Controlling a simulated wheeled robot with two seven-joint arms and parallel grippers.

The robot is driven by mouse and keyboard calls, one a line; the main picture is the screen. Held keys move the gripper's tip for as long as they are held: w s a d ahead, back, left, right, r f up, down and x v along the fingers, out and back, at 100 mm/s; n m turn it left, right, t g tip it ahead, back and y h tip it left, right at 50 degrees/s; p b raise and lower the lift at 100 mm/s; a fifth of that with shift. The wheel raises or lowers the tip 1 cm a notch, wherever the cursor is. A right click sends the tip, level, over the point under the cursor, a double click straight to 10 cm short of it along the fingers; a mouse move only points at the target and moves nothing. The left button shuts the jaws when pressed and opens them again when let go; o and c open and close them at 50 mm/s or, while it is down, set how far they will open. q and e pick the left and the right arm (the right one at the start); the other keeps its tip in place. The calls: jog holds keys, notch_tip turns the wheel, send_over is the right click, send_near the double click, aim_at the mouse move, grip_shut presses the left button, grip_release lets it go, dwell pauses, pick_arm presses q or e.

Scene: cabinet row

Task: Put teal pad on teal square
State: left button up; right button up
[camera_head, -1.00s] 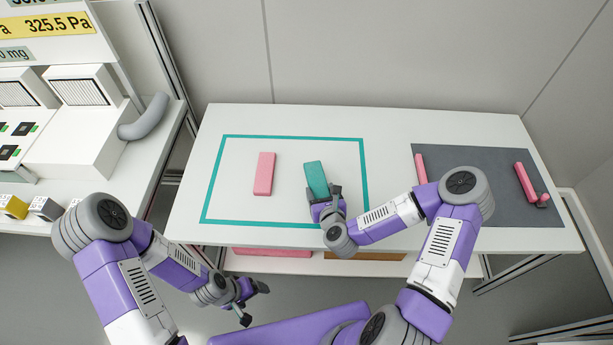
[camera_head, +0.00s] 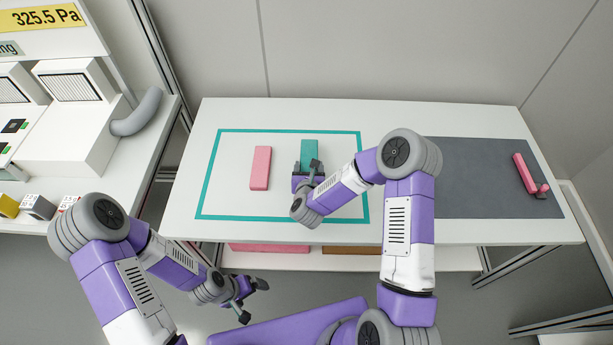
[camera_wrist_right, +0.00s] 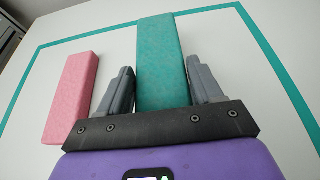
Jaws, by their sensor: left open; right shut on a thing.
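The teal pad (camera_head: 309,152) is inside the right half of the teal square (camera_head: 290,130), an outline on the white table. My right gripper (camera_head: 308,170) is shut on its near end, with one finger on each side. In the right wrist view the teal pad (camera_wrist_right: 162,60) stretches away between the fingers. I cannot tell whether it touches the table. My left gripper (camera_head: 253,301) is open and empty, low in front of the table.
A pink pad (camera_head: 260,168) lies inside the square, left of the teal pad with a gap between. A grey mat (camera_head: 460,180) on the right holds a pink object (camera_head: 525,173). A lower shelf (camera_head: 290,261) bears pink and brown pieces. White equipment stands at the left.

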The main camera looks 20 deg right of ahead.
notch_tip(320, 180, down, 4)
jog(key=shift+r+b, duration=0.1)
jog(key=shift+b, duration=0.45)
jog(key=o, duration=1)
jog(key=shift+o, duration=0.2)
